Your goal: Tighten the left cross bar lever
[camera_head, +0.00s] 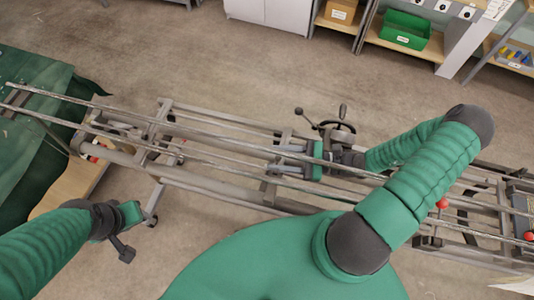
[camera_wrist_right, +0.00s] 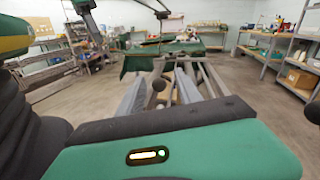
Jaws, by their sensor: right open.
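The warping frame, with long metal bars (camera_head: 215,155), runs across the head view. Beyond its middle, a dark lever with a round knob (camera_head: 299,111) stands beside a black handwheel (camera_head: 338,127). My right gripper (camera_head: 287,158) is over the bars, pointing left, just in front of the lever and wheel. In the right wrist view its two grey fingers (camera_wrist_right: 158,98) are apart, with a dark round knob (camera_wrist_right: 159,84) showing between them; I cannot tell whether they touch it. My left gripper (camera_head: 122,249) hangs at the lower left, apart from the frame; its finger opening is unclear.
Red knobs (camera_head: 442,203) sit on the frame's right part. Green cloth (camera_head: 40,150) lies at the left end. Shelving with a green bin (camera_head: 405,30) and a white cabinet (camera_head: 270,12) stand at the back. The floor between is clear.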

